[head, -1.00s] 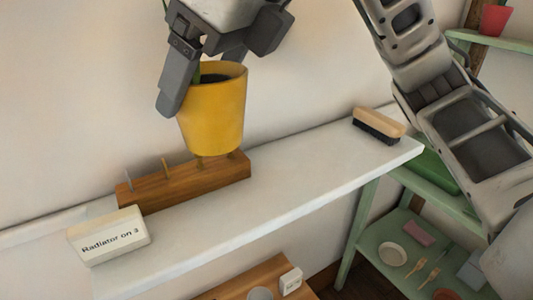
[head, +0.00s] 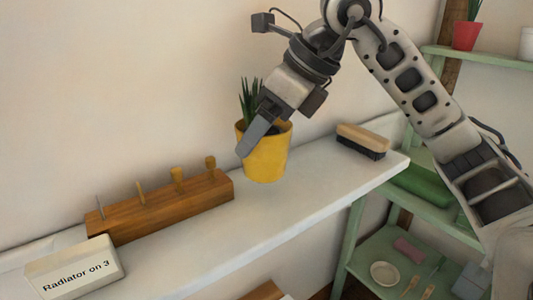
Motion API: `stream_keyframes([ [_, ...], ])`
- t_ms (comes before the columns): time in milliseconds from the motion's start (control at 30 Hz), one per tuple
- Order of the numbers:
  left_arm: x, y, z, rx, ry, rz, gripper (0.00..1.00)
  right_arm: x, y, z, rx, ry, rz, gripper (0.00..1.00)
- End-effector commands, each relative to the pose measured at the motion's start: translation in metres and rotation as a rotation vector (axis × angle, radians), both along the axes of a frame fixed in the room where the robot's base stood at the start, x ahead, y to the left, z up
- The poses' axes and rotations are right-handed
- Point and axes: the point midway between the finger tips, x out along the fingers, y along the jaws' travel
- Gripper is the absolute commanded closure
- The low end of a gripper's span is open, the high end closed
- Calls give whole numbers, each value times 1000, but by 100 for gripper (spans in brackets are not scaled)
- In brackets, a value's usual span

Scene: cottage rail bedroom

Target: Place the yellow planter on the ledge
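The yellow planter (head: 268,160) with a spiky green plant stands upright on the white ledge (head: 310,187), between a wooden tool block and a brush. Its base appears to rest on the ledge. My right gripper (head: 262,132) comes down from the upper right over the planter. One grey finger lies across the planter's near left wall and rim. The other finger's tip is not clearly visible, so I cannot tell if the grip is still closed. My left gripper is not in view.
The wooden block (head: 165,208) with upright tools stands close left of the planter. A "Radiator on 3" sign (head: 74,270) is at the near left. The brush (head: 362,141) lies to the right, with clear ledge between. Green shelves (head: 448,210) stand beyond the ledge's right end.

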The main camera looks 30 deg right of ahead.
Motion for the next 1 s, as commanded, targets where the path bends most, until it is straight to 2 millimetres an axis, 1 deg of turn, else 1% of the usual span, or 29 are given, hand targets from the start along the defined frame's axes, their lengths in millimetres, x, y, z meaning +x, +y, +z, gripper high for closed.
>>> stream_keyframes([
  [133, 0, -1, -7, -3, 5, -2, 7, 4, -10, -16, 0, 1, -3, 49],
  [200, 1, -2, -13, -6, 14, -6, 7, 3, -9, -28, -1, 1, -1, 49],
  [300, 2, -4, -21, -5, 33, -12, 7, 3, -9, -38, 0, 0, -1, 49],
  [600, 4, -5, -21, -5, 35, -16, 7, 3, -8, -39, 1, -3, -1, 49],
  [767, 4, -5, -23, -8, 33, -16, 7, 3, -8, -43, 1, -2, -1, 49],
  [800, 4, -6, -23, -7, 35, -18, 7, 3, -8, -43, -1, -1, -1, 12],
  [833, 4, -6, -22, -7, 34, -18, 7, 3, -8, -43, -1, -1, -1, 4],
  [867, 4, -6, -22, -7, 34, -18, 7, 3, -8, -43, 0, 0, 0, 2],
  [1000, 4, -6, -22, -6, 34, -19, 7, 3, -8, -43, 0, 0, 0, 2],
])
